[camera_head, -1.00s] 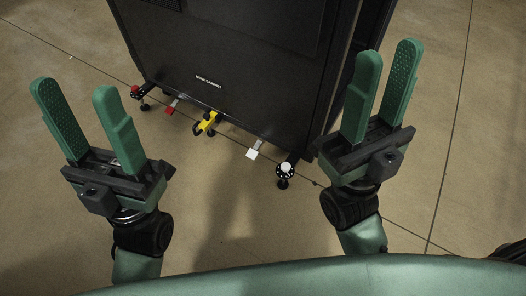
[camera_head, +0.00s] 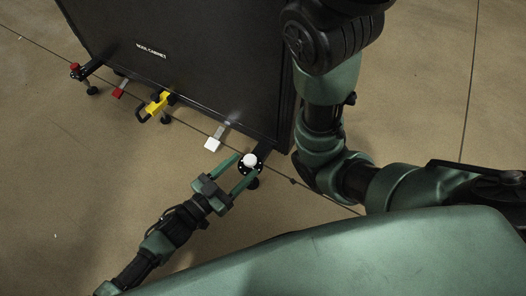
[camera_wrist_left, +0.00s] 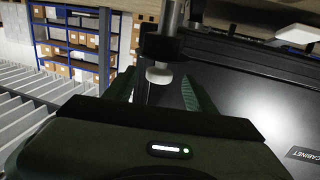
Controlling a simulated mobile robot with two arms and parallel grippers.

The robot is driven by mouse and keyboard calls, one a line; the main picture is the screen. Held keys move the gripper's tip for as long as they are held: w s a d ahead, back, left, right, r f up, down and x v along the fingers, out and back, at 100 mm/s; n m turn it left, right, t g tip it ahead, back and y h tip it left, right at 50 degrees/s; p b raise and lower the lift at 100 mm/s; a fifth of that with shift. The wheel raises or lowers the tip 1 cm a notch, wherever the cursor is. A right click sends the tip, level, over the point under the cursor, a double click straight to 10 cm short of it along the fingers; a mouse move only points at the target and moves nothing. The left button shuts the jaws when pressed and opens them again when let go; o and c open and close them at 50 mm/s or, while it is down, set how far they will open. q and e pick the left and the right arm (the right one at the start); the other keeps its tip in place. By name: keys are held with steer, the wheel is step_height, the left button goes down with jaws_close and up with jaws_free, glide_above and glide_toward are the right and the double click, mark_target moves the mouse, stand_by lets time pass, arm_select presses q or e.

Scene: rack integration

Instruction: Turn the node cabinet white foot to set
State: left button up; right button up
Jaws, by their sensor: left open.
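The dark node cabinet (camera_head: 190,60) stands at the top of the head view, with its label facing me. Its white foot (camera_head: 250,160), a white knob on a black round flange, is at the near right corner. My left gripper (camera_head: 246,167) is open, with one green finger on each side of this foot. In the left wrist view the white foot (camera_wrist_left: 159,75) with its metal shaft shows between the fingers of the left gripper (camera_wrist_left: 157,86); I cannot tell whether they touch it. My right gripper is out of view; only the right arm shows.
Shelves with boxes (camera_wrist_left: 75,42) stand in the background. The floor left of my left arm is clear.

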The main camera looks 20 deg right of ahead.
mark_target(253, 156)
arm_select(q)
steer(key=b+x, duration=0.3)
steer(key=x, duration=0.2)
steer(key=shift+d, duration=0.15)
steer(key=shift+w+d+r+b, duration=0.1)
steer(key=shift+w+d+b, duration=0.25)
steer(key=shift+d, duration=0.3)
